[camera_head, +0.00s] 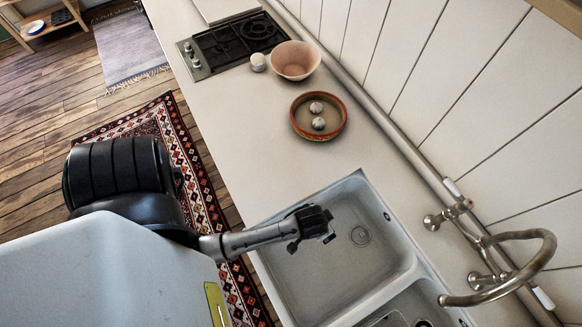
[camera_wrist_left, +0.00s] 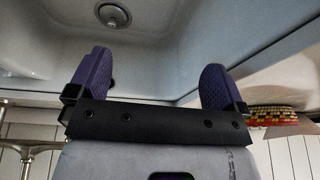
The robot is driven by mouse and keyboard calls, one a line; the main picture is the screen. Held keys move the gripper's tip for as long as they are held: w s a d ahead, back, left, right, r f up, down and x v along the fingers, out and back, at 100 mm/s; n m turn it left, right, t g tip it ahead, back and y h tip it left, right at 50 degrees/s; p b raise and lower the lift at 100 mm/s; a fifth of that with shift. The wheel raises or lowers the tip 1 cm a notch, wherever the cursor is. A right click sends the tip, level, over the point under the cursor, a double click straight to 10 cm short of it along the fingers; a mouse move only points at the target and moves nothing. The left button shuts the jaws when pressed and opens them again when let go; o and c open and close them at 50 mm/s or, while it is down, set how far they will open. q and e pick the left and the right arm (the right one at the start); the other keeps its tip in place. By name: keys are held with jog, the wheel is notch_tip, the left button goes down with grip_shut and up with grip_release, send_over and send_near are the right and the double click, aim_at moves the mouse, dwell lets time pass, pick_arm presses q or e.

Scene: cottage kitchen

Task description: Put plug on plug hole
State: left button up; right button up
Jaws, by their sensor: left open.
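The sink (camera_head: 310,288) has two basins side by side. A round metal plug hole (camera_head: 360,236) lies in the floor of the larger basin, and it also shows at the top of the left wrist view (camera_wrist_left: 112,15). My left gripper (camera_head: 325,228) reaches over this basin, just left of the plug hole in the head view. In the left wrist view its two purple fingers (camera_wrist_left: 152,72) are spread apart with nothing between them. A small dark reddish thing (camera_head: 424,323) shows at the bottom edge in the second basin; I cannot tell whether it is the plug. My right gripper is out of view.
A curved brass tap (camera_head: 540,252) stands behind the sink at the right. Clear counter separates dish and sink.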

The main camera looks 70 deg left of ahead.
pick_arm(q)
jog(key=s+a+r+m+h, duration=0.1)
jog(key=s+r+m, duration=0.3)
jog(key=s+r, duration=0.7)
